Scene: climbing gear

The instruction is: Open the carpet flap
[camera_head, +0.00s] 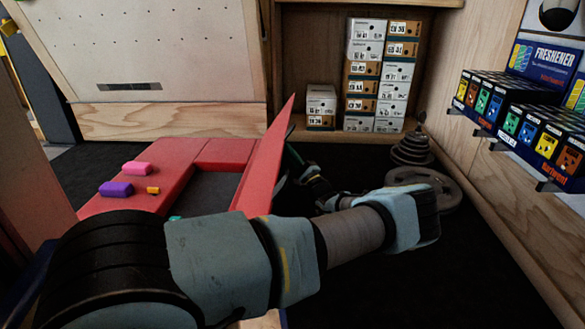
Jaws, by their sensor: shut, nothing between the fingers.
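The carpet flap (265,168) is a red panel standing steeply raised, its pointed top corner up. It rises from the right side of a red carpeted block (158,172). To the left of the flap, a dark grey recess (208,190) shows in the block. My gripper (292,162) is just to the right of the flap, small and dark, shut and empty. The flap's edge and my own arm partly hide it, so I cannot tell whether it touches the flap.
Pink (136,167), purple (115,189) and orange (153,190) blocks lie on the red surface. Weight plates (425,185) lie on the dark floor at right. Freshener boxes (540,125) line the right wall shelf.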

